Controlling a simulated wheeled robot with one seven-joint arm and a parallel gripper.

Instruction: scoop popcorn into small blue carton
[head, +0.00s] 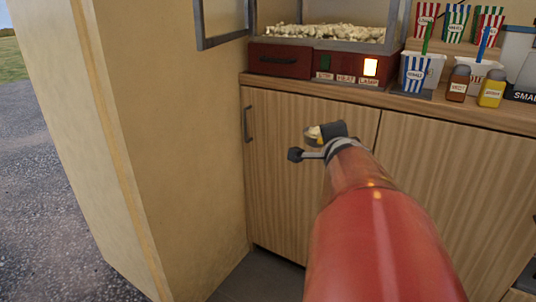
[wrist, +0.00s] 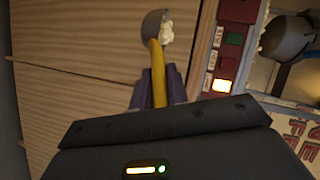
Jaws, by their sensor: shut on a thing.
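My gripper (head: 330,134) is in front of the wooden cupboard doors, below the counter top. In the wrist view my gripper (wrist: 160,92) is shut on the yellow handle of a scoop (wrist: 158,65). The scoop's grey metal bowl holds some pale popcorn (wrist: 167,30). In the head view the scoop is small and partly hidden by my gripper. A blue-and-white striped carton (head: 413,74) stands upright on the counter, to the right of the popcorn machine. I cannot see into it. The popcorn machine (head: 325,60) has a heap of popcorn (head: 315,33) in its glass case.
The machine's framed door (head: 222,40) stands open to the left. Brown (head: 458,84) and yellow (head: 492,88) shakers stand right of the carton. Several striped cartons stand on a raised shelf behind. A beige wall (head: 170,130) bounds the left side.

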